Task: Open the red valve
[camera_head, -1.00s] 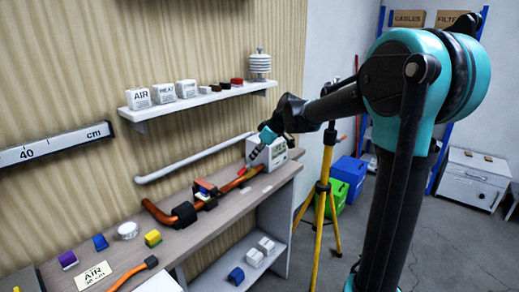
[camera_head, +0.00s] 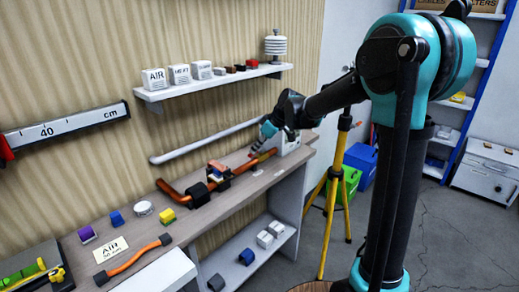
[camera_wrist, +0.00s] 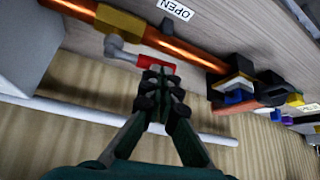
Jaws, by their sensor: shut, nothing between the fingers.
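The red valve handle (camera_wrist: 157,63) is a short red grip on a grey lever (camera_wrist: 120,53). The lever comes off a brass valve body (camera_wrist: 119,23) on a copper pipe (camera_wrist: 185,44). The handle lies beside the pipe, roughly along it. My gripper (camera_wrist: 160,74) is shut and empty, its fingertips right at the handle; I cannot tell whether they touch it. In the head view my gripper (camera_head: 262,139) is over the far end of the bench pipe (camera_head: 238,168), and the valve is mostly hidden by it.
A white box (camera_head: 289,143) stands at the bench's far end. A white pipe (camera_head: 205,142) runs along the wall behind. Black clamps and coloured blocks (camera_head: 217,171) sit along the pipe. A yellow tripod (camera_head: 337,185) stands right of the bench.

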